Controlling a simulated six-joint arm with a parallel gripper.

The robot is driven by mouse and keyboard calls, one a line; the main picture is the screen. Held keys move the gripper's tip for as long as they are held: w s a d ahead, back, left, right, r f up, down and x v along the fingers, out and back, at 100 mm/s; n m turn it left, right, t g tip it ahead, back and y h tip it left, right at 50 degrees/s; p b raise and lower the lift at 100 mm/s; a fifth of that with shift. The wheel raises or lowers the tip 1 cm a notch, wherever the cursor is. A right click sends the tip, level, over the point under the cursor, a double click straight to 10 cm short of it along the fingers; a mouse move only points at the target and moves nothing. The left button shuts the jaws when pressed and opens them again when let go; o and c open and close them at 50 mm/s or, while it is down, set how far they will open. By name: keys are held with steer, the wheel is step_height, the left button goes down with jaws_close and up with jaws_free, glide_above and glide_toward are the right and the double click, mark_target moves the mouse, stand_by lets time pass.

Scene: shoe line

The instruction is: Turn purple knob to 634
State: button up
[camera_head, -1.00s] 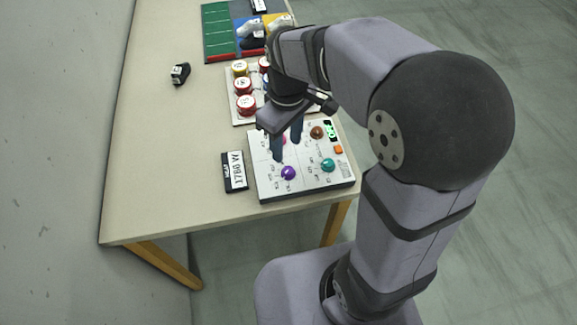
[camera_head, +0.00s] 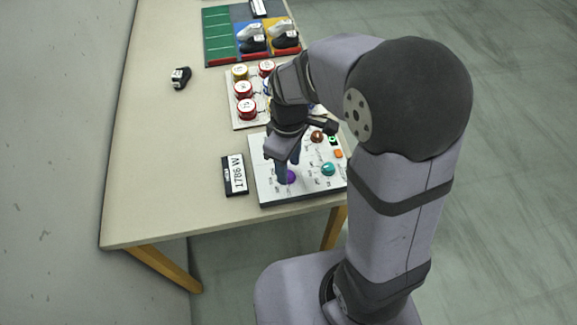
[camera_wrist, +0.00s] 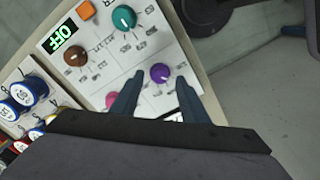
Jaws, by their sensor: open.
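The purple knob (camera_head: 290,176) sits near the front edge of the white control panel (camera_head: 262,190). In the wrist view the purple knob (camera_wrist: 160,73) shows just beyond the fingertips, roughly midway between them. My gripper (camera_head: 287,176) is over the panel with its fingers pointing down at the knob; it also shows in the wrist view (camera_wrist: 158,82), open and empty. I cannot tell whether a finger touches the knob.
The panel also bears a teal knob (camera_head: 328,169), a brown knob (camera_head: 317,137), an orange button (camera_head: 338,154), a pink knob (camera_wrist: 111,99) and a green "OFF" display (camera_wrist: 61,37). Red and yellow round pieces (camera_head: 245,88) stand behind.

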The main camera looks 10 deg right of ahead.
steer(key=shift+f, duration=0.7)
steer(key=shift+c, duration=0.6)
jaws_close()
